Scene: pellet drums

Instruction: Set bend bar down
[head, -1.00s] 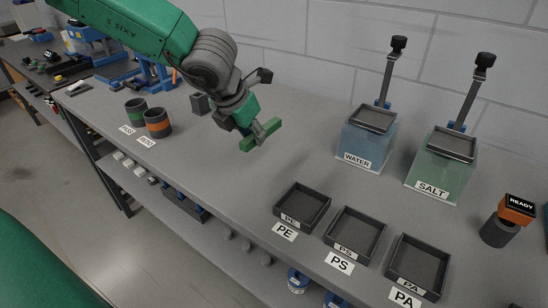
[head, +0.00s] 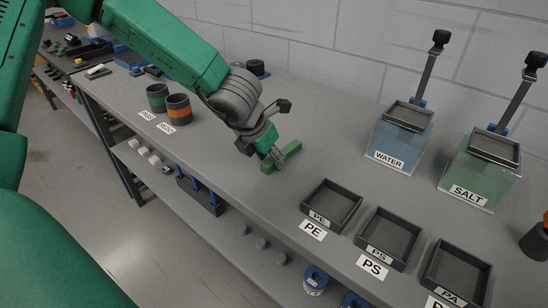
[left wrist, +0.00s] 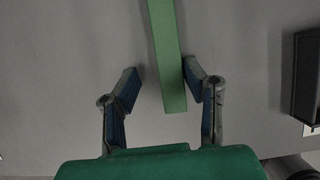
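The bend bar is a plain green bar (head: 283,156), which appears to lie flat on the grey bench top left of the PE tray. It also shows in the left wrist view (left wrist: 168,55), running up out of the top edge. My left gripper (head: 272,158) is directly over it. In the left wrist view its two fingers (left wrist: 160,72) stand apart, with the bar's near end between them. The left finger is clear of the bar; the right finger is close against it, and I cannot tell if it touches. My right gripper is not in view.
Open trays marked PE (head: 331,206), PS (head: 389,239) and PA (head: 455,276) stand to the right. Water (head: 398,145) and salt (head: 480,175) tanks stand behind them. Green-banded (head: 158,97) and orange-banded (head: 178,109) cups stand left. The bench between is clear.

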